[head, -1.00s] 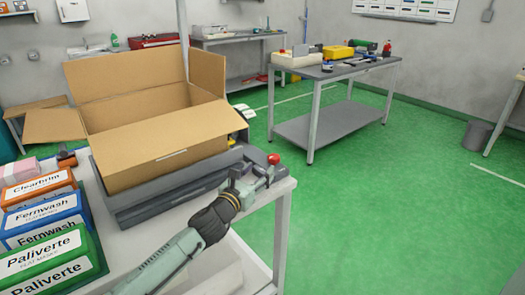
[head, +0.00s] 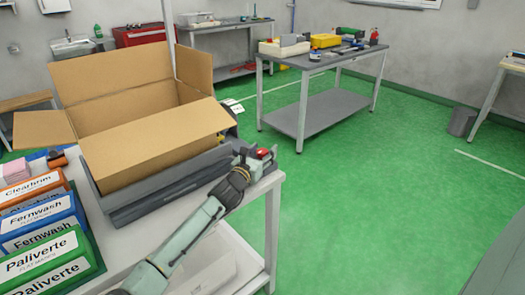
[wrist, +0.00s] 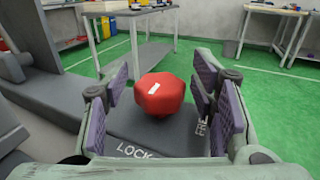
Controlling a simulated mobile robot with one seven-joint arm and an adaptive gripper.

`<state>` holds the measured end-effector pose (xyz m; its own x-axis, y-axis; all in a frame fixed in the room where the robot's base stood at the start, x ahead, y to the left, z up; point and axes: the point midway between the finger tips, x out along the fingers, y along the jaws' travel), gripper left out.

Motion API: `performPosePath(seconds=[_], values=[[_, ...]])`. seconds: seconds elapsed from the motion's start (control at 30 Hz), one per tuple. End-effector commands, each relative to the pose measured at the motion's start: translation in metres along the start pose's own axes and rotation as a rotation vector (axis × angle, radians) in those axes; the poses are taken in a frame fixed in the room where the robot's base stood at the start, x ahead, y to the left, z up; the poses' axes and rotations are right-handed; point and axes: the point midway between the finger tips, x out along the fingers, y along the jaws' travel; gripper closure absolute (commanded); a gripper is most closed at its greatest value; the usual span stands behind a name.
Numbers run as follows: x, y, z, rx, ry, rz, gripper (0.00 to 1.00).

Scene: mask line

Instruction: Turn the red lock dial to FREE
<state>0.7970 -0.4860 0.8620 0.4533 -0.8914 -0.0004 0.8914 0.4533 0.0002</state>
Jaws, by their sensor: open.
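The red lock dial (wrist: 159,95) is a lobed knob with a white mark on top, on a dark grey plate (wrist: 150,140). "LOCK" is printed at the plate's near edge and "FREE", partly hidden, at its right. The white mark points up and to the right, at neither word clearly. My gripper (wrist: 160,100) is open, with purple pads on either side of the dial and a gap at each side. In the head view the dial (head: 263,153) shows as a small red spot at the bench corner, just beyond my gripper (head: 252,160).
An open cardboard box (head: 150,150) stands on a dark grey base (head: 120,212) left of my arm. Labelled cartons (head: 45,260) stand at the front left. Green floor lies clear to the right, with a grey table (head: 320,105) behind.

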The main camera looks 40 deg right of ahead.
Motion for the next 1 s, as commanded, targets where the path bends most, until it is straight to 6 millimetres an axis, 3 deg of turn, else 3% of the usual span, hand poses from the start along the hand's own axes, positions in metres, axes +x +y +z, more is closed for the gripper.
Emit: performPosePath(seconds=[0.1,0.8,1.0], values=[[-0.0002,-0.0001,0.0,0.0,0.0,0.0,0.49],[-0.0004,0.0001,0.0002,0.0,0.0,0.0,0.95],[-0.0004,-0.0008,-0.0013,-0.001,-0.001,0.014,0.95]])
